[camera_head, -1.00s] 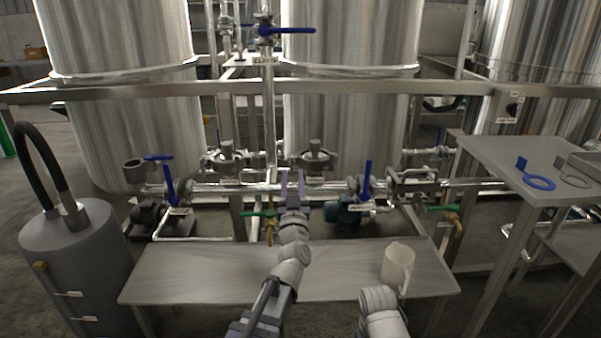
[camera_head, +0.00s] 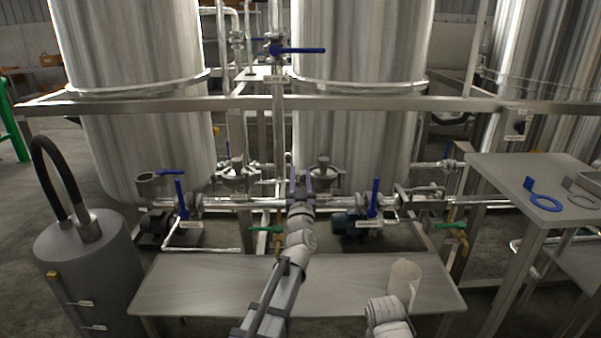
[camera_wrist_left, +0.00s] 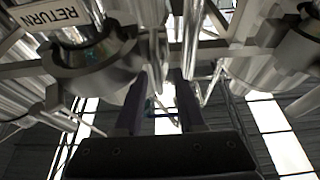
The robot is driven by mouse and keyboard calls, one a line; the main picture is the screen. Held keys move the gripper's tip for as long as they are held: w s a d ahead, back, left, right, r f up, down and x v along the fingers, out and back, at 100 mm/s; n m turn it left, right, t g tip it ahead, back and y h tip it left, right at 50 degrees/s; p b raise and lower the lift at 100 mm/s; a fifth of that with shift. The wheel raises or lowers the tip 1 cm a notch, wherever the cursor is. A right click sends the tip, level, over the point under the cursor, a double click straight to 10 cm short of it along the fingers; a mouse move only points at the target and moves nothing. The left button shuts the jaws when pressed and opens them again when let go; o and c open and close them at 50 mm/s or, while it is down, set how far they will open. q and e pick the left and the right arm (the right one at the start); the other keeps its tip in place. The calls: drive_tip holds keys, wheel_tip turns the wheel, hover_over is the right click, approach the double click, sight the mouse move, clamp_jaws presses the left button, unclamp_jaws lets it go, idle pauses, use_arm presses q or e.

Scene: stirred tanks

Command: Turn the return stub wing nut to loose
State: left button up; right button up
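My left gripper (camera_head: 300,178) is at the horizontal pipe run in front of the middle tank. Its two dark fingers (camera_wrist_left: 160,100) stand apart in the left wrist view, with nothing seen gripped between them. In that view a RETURN label (camera_wrist_left: 68,20) is at the upper left, by a metal pipe fitting with a round clamp (camera_wrist_left: 95,68), left of the fingers. I cannot make out the wing nut or its setting. In the head view a grey fitting (camera_head: 323,170) sits just right of the fingers. My right gripper is out of view.
A steel bench (camera_head: 210,288) stands in front of the pipes, with a beige jug (camera_head: 404,278) at its right. Blue-handled valves (camera_head: 181,197) (camera_head: 374,197) flank the left gripper. A grey cylinder (camera_head: 90,265) stands left. A side table (camera_head: 500,170) holds a blue ring tool (camera_head: 543,200).

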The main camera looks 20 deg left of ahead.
use_arm(q)
drive_tip(key=shift+c, duration=0.4)
clamp_jaws()
